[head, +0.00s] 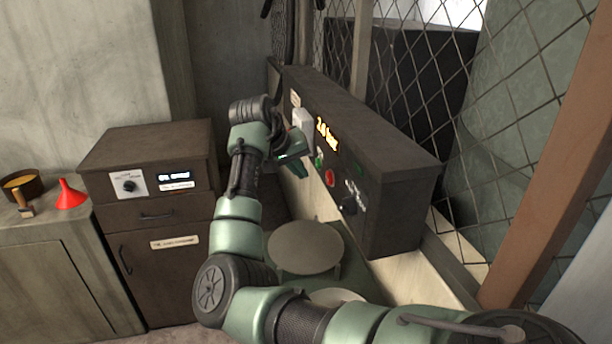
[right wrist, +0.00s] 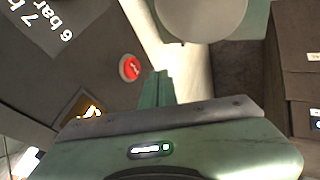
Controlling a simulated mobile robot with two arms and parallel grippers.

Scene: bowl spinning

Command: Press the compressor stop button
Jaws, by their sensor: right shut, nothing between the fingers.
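In the right wrist view the red button (right wrist: 130,67) has white lettering, too small to read, and a pale rim. My right gripper (head: 299,168) is shut and empty, in front of the box and left of the red button. In the right wrist view its closed green fingertips (right wrist: 160,76) are just right of the red button, seemingly apart from it. My left gripper is not in view.
A round grey disc (head: 305,248) stands below the box. A brown cabinet (head: 150,225), a red funnel (head: 69,195) and a bowl (head: 22,184) are at the left. Wire mesh (head: 425,90) stands behind.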

